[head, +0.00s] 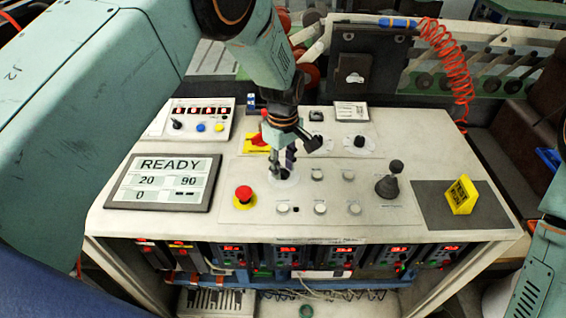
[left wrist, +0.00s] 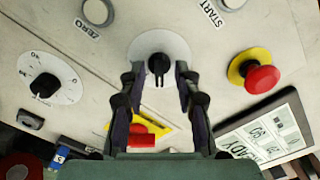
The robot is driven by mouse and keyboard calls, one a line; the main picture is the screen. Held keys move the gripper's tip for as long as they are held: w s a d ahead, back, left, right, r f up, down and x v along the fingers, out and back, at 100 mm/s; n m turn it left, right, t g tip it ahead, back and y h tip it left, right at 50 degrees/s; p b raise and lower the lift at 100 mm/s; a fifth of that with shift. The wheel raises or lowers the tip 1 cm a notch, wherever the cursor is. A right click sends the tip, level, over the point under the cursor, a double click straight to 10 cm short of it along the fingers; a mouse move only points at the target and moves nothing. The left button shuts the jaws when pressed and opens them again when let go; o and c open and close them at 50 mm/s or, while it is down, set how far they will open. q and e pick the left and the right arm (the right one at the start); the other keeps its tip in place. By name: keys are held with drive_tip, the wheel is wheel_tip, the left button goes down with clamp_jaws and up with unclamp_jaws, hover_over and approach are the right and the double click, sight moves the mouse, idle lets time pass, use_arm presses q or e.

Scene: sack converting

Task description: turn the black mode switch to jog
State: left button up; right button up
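A black rotary knob (left wrist: 158,66) on a round white dial (left wrist: 150,44) sits between my left fingertips in the left wrist view. No lettering on this dial is readable. In the head view the dial (head: 287,179) shows partly beneath the fingers, on the panel's middle left. My left gripper (head: 283,162) points down over it. Its fingers are apart, with a gap on each side of the knob. Another black knob (head: 360,141) stands on a white dial to the right; it also shows in the left wrist view (left wrist: 43,85). My right gripper is out of view.
A red emergency button (head: 244,194) stands left of the dial, beside the READY display (head: 160,182). A red handle on yellow (head: 257,143) is close behind the gripper. Several white buttons (head: 318,175) and a black joystick (head: 389,184) are to the right.

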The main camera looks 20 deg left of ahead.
use_arm(q)
drive_tip(key=shift+s+d+r, duration=0.1)
drive_tip(key=shift+s+r, duration=0.05)
drive_tip(key=shift+s, duration=0.1)
drive_tip(key=shift+w+d, duration=0.1)
drive_tip(key=shift+w, duration=0.05)
drive_tip(key=shift+c, duration=1.3)
drive_tip(key=shift+w+f, duration=0.2)
drive_tip(key=shift+w, duration=0.05)
drive_tip(key=c, duration=0.3)
clamp_jaws()
drive_tip(key=shift+s+r, duration=0.1)
drive_tip(key=shift+s, duration=0.1)
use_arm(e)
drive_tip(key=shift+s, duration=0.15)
use_arm(q)
drive_tip(key=shift+w, duration=0.1)
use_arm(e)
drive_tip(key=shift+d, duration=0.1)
